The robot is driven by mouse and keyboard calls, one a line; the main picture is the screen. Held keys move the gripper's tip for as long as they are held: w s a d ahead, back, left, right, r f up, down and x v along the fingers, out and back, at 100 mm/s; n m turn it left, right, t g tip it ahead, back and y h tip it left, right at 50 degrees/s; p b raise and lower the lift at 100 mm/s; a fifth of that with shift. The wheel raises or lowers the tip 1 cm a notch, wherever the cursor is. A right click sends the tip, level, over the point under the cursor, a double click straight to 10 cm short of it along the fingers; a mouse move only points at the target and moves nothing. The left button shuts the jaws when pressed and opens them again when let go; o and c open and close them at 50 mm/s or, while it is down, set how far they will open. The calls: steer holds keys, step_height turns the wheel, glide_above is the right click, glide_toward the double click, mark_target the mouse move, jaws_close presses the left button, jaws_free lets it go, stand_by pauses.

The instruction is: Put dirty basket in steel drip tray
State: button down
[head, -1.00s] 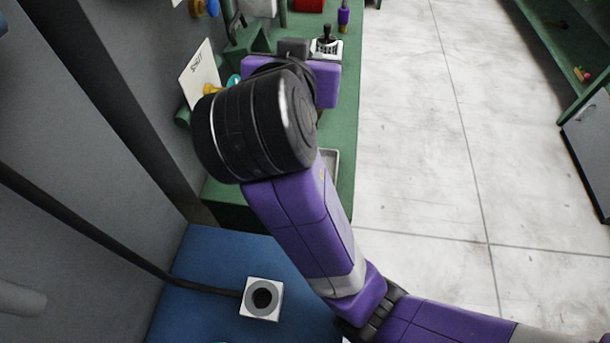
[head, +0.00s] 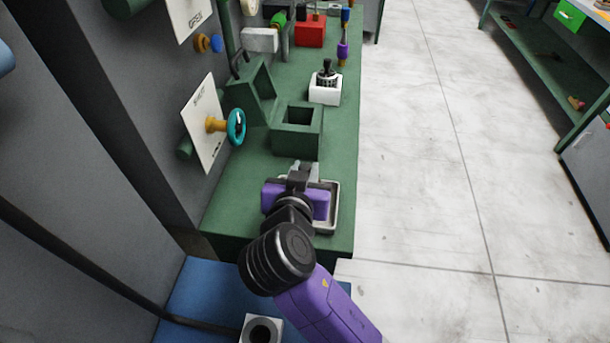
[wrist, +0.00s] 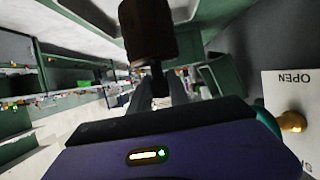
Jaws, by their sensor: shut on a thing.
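The dirty basket (wrist: 148,32) is a dark brown, cylinder-like piece with a thin stem in the wrist view. My gripper (wrist: 157,92) is shut on its stem. In the head view my gripper (head: 303,172) is over the near part of the green bench, at the steel drip tray (head: 334,215). The tray is a shallow grey pan with a raised rim, partly hidden by my purple hand. The basket cannot be made out clearly in the head view. I cannot tell whether it touches the tray.
A green open-topped box (head: 297,140) stands behind the tray. A white block with a black-topped tool (head: 325,88) and a red box (head: 310,32) are farther back. A teal handwheel (head: 236,127) juts from the left wall by a sign. The floor right of the bench is clear.

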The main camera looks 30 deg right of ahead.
steer(key=shift+f, duration=0.9)
steer(key=shift+f, duration=0.1)
steer(key=c, duration=1.2)
jaws_free()
steer(key=shift+c, duration=0.2)
steer(key=v, duration=1.2)
steer(key=shift+b, duration=0.45)
steer(key=shift+a, duration=0.1)
